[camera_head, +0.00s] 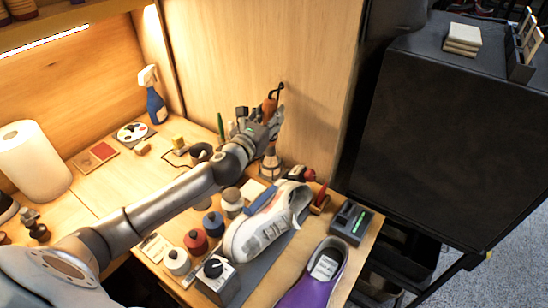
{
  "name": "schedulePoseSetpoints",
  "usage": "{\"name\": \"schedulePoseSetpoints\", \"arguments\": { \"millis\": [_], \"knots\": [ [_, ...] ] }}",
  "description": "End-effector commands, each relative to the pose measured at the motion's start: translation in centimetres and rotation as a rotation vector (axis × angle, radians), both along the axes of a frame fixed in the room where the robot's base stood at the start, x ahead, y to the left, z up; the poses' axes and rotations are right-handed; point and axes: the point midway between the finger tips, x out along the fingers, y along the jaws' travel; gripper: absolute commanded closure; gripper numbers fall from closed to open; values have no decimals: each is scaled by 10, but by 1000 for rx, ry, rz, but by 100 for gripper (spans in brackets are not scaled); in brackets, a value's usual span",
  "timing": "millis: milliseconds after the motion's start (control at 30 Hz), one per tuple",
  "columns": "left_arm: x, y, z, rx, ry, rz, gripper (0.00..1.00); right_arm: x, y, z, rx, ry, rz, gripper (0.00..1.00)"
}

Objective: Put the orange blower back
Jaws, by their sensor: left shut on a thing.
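The orange blower (268,106) is up against the wooden side wall, partly covered by my gripper. My left gripper (266,118) is shut on the orange blower and holds it above the back of the workbench. A small black hook-like piece (280,87) shows at the top of the blower, close to the wall. I cannot tell whether it belongs to the blower or to the wall, or whether the blower touches the wall. My right gripper is not in view.
Below my left arm, a white sneaker (262,232), a purple shoe (312,285) and several small jars, one red (195,241), crowd the bench. A blue spray bottle (156,105) and a paper towel roll (32,160) stand at the left. A dark cabinet (440,130) stands right.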

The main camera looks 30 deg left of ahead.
Motion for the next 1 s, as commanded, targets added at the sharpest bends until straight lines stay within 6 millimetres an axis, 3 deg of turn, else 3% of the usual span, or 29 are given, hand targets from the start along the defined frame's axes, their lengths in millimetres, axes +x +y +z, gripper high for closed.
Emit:
{"name": "schedulePoseSetpoints", "arguments": {
  "millis": [100, 367, 567, 967, 1000],
  "knots": [
    [0, 0, -27, -5, 3, 2, 100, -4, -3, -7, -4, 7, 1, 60],
    [0, 0, -49, -2, 0, 0, 100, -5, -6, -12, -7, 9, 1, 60],
    [0, 0, -78, -4, 1, 1, 100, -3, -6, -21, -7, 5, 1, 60],
    [0, 0, -84, 1, -1, 0, 100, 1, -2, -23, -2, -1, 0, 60],
    [0, 0, -85, 1, 2, 0, 63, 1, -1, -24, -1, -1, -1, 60]
  ]
}}
